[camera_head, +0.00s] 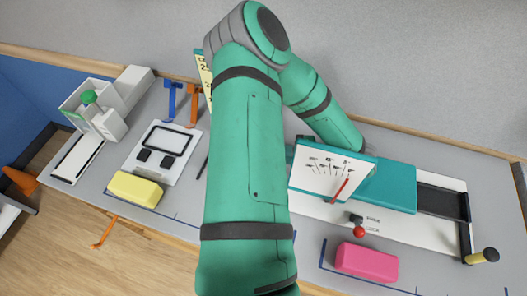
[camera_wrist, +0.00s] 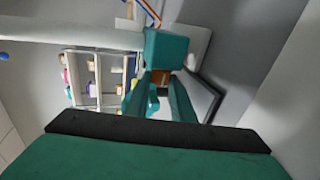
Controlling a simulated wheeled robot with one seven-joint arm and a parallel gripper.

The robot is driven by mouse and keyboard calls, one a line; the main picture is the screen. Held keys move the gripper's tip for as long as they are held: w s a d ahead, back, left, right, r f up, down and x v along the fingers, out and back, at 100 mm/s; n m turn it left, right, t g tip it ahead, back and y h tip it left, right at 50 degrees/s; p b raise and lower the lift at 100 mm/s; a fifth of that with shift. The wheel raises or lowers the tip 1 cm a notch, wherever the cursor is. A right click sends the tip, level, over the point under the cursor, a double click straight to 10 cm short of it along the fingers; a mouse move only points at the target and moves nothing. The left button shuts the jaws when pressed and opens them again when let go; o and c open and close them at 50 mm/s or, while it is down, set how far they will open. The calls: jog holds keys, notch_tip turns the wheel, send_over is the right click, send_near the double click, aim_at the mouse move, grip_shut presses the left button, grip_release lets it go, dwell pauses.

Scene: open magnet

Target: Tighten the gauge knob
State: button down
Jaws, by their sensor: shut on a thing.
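The gauge (camera_head: 333,177) is a white tilted dial face with a red needle, beside a teal housing (camera_head: 388,187) on a white base. In the wrist view my gripper (camera_wrist: 158,90) has its two teal fingers on either side of a brown-orange knob (camera_wrist: 161,77). It is shut on this knob, which sits against a teal block (camera_wrist: 165,50). In the head view the gripper and the knob are hidden behind my arm and the gauge.
A red-tipped lever (camera_head: 359,232) and a pink block (camera_head: 366,262) lie in front of the gauge. A yellow block (camera_head: 136,190), a white panel device (camera_head: 163,152) and blue and orange tools stand left. A dark-and-yellow cylinder (camera_head: 482,257) is at the right edge.

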jog(key=shift+s+d+f, duration=0.1)
jog(key=shift+d+f, duration=0.1)
jog(key=shift+f, duration=0.05)
jog(key=c, duration=1.6)
grip_release()
jog(key=shift+c, duration=0.2)
jog(key=shift+o, duration=0.5)
jog(key=shift+r, duration=0.1)
